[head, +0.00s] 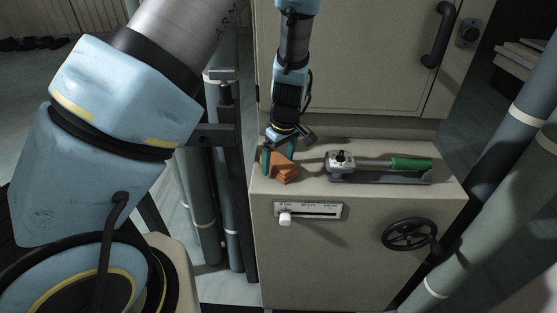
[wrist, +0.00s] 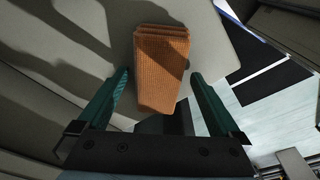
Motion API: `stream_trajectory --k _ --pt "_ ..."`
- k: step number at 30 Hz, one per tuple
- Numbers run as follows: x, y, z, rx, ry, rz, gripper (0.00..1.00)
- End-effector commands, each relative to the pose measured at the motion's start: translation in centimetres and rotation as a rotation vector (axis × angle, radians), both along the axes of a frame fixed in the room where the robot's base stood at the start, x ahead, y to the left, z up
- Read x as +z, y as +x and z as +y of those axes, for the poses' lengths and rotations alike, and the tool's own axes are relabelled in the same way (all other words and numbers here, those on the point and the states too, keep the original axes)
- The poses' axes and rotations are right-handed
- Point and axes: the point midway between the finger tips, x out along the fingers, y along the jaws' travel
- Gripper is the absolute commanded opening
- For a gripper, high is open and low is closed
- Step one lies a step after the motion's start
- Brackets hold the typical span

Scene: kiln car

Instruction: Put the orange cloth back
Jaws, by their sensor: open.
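The orange cloth (head: 284,171) is folded into a small stack and lies on the left end of the cabinet's top ledge (head: 310,186). In the wrist view the cloth (wrist: 161,65) lies flat ahead of and partly between my two green fingers. My gripper (head: 281,162) points down at the cloth from above, and in the wrist view its fingers (wrist: 160,85) are spread, one on each side of the cloth, with a gap on both sides. Whether the fingertips touch the ledge cannot be told.
A lever with a green handle (head: 410,163) on a dark base lies on the ledge to the right of the cloth. The cabinet front has a slider with a white knob (head: 285,219) and a black handwheel (head: 410,234). Pipes (head: 509,170) rise at right.

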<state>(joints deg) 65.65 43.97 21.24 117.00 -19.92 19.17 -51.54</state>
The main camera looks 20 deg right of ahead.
Motion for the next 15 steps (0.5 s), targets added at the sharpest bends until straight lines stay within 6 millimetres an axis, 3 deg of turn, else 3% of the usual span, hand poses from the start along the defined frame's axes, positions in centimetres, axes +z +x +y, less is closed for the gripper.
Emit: stream_trajectory --k 15 --pt "2.1 -0.3 -0.1 0.0 0.0 0.0 1.0"
